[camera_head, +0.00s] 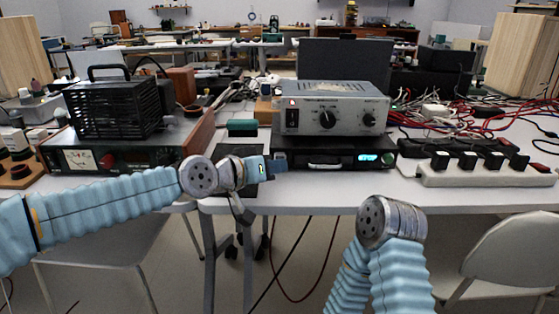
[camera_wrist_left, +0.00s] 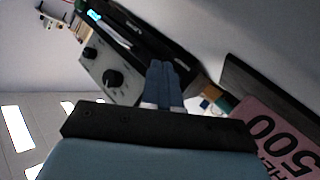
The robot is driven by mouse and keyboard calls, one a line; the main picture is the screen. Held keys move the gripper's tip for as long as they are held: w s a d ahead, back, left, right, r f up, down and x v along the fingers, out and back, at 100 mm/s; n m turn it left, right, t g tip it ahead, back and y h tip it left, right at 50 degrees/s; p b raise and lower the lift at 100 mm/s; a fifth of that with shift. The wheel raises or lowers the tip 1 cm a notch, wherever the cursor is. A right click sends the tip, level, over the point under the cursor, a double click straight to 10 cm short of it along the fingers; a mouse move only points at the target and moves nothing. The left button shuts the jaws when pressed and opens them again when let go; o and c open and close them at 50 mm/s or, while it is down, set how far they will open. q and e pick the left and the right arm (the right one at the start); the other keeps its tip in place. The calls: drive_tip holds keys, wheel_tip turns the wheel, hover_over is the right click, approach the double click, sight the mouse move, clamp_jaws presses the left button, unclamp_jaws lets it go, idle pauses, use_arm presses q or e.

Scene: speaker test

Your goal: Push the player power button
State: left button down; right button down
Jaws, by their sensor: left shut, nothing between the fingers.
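The player (camera_head: 325,140) is a flat black box under a grey metal unit on the table, with a lit cyan display and a green-lit round knob at its right end. In the left wrist view the player (camera_wrist_left: 130,24) runs slantwise at the top. My left gripper (camera_head: 280,167) is shut and empty at the left end of the player's front. Its closed fingers (camera_wrist_left: 161,66) point toward the player's front in the wrist view. I cannot tell whether they touch it. The power button cannot be made out. My right arm ends below the table edge, its fingers out of sight.
The grey unit (camera_head: 330,108) with knobs and a red-lit switch sits on the player. A white power strip (camera_head: 485,177) with black plugs lies to the right, red cables (camera_head: 470,108) behind it. A black-caged device (camera_head: 115,108) stands at left. A white chair (camera_head: 515,255) is at front right.

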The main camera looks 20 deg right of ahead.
use_arm(q)
drive_tip(key=shift+w+d, duration=0.1)
drive_tip(key=shift+w, duration=0.3)
drive_tip(key=shift+s+b, duration=0.4)
drive_tip(key=shift+s, duration=0.05)
drive_tip(key=shift+s+a+f+b, duration=0.15)
drive_tip(key=shift+s+a+b, duration=0.1)
drive_tip(key=shift+s+b, duration=0.25)
drive_tip(key=s+b, duration=0.1)
drive_tip(key=s+a+b, duration=0.1)
drive_tip(key=s+b, duration=0.1)
drive_tip(key=shift+s, duration=0.25)
drive_tip(key=shift+s+a+b, duration=0.2)
drive_tip(key=shift+s+b, duration=0.3)
drive_tip(key=shift+s, duration=0.15)
drive_tip(key=shift+r, duration=0.2)
